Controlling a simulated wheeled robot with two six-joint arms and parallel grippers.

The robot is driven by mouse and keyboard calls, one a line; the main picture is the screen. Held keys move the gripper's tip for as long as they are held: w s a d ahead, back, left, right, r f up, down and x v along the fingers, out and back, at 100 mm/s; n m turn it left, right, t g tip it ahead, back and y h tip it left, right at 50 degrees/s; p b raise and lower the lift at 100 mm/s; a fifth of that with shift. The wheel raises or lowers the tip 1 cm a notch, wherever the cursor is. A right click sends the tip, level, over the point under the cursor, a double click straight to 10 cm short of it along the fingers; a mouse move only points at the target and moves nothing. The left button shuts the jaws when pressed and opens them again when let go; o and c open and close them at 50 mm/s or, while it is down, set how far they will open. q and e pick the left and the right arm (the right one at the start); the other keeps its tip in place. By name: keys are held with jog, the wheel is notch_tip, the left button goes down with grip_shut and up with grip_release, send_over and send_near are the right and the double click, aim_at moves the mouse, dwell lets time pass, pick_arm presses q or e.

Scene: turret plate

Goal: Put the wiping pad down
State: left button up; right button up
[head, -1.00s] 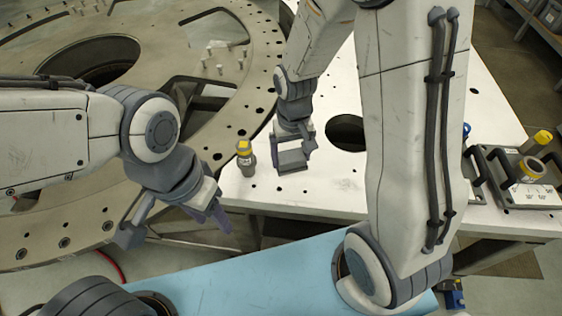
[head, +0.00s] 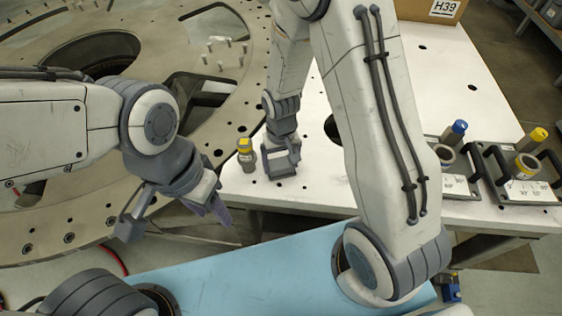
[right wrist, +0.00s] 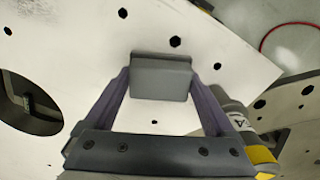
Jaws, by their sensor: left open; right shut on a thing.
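The wiping pad is a grey block (right wrist: 160,77) between the purple fingers of my right gripper in the right wrist view. My right gripper (head: 280,160) is shut on it, low over the front left part of the white table (head: 450,85). I cannot tell whether the pad touches the tabletop. In the head view the gripper partly hides the pad. My left gripper (head: 176,220) is open and empty, left of the table's front edge and near the rim of the round plate.
A yellow-capped bottle (head: 246,158) stands close to the left of my right gripper; it also shows in the right wrist view (right wrist: 238,118). The large round turret plate (head: 60,215) lies left. Trays with blue- and yellow-topped tools (head: 525,185) stand right. A box (head: 430,10) sits at the back.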

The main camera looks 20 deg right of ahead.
aim_at(281, 163)
jog(key=o, duration=1.3)
jog(key=shift+r, duration=0.55)
notch_tip(281, 163, up, 11)
jog(key=b, duration=0.2)
jog(key=s+a+r+n, duration=0.2)
jog(key=s+a+n, duration=0.1)
jog(key=s, duration=0.6)
jog(key=s+a+r+n+y, duration=0.1)
jog(key=s+a+r+n, duration=0.2)
jog(key=s, duration=0.6)
jog(key=shift+s+a+r+n, duration=0.2)
jog(key=shift+s+a+n, duration=0.2)
jog(key=shift+a+n, duration=0.3)
jog(key=shift+f, duration=0.1)
